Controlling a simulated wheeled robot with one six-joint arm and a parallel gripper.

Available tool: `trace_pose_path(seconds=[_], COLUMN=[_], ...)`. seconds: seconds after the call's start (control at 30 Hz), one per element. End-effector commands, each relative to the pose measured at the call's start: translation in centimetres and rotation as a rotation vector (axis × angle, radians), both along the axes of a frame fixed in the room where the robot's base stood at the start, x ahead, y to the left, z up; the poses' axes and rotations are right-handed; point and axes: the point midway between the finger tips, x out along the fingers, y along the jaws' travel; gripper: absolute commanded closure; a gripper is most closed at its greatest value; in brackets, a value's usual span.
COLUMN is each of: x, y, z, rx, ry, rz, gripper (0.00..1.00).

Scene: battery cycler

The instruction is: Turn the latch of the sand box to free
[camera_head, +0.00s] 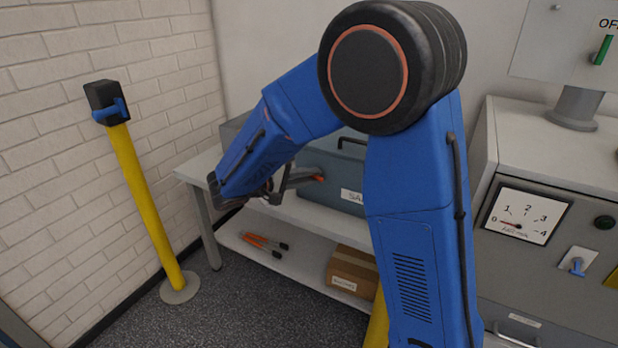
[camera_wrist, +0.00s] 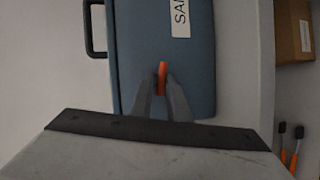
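The sand box is a blue-grey case (camera_head: 330,184) with a white label, partly hidden by my arm in the head view. It fills the middle of the wrist view (camera_wrist: 195,60), its label (camera_wrist: 180,18) reading "SA" before the frame cuts it off. An orange latch (camera_wrist: 162,78) stands out from its face, its long side nearly along the picture's vertical. My gripper (camera_wrist: 162,86) has its two grey fingers close on either side of the latch, with no clear gap. In the head view, the gripper (camera_head: 305,178) reaches the box's left part, the latch's orange (camera_head: 319,178) at its tips.
The box sits on a white shelf bench (camera_head: 290,207). The lower shelf holds orange-handled tools (camera_head: 262,243) and a cardboard box (camera_head: 352,273). A yellow post (camera_head: 145,205) stands left. A grey cabinet with a dial (camera_head: 525,213) stands right.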

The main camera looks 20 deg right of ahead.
Motion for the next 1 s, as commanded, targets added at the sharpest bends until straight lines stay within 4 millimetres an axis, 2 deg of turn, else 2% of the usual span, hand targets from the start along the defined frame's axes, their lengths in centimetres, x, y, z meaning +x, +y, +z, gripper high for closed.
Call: trace_pose_path(seconds=[0.4, 0.7, 0.73, 0.8, 1.0], x=[-0.05, -0.08, -0.09, -0.08, -0.02], y=[0.13, 0.13, 0.13, 0.13, 0.11], z=[-0.68, -0.77, -0.78, -0.76, -0.58], rx=[-0.138, -0.148, -0.148, -0.148, -0.150], ry=[0.149, 0.163, 0.163, 0.162, 0.158], rz=[0.000, 0.000, 0.000, 0.000, 0.000], gripper=[1.00, 1.00, 0.83, 0.71, 0.71])
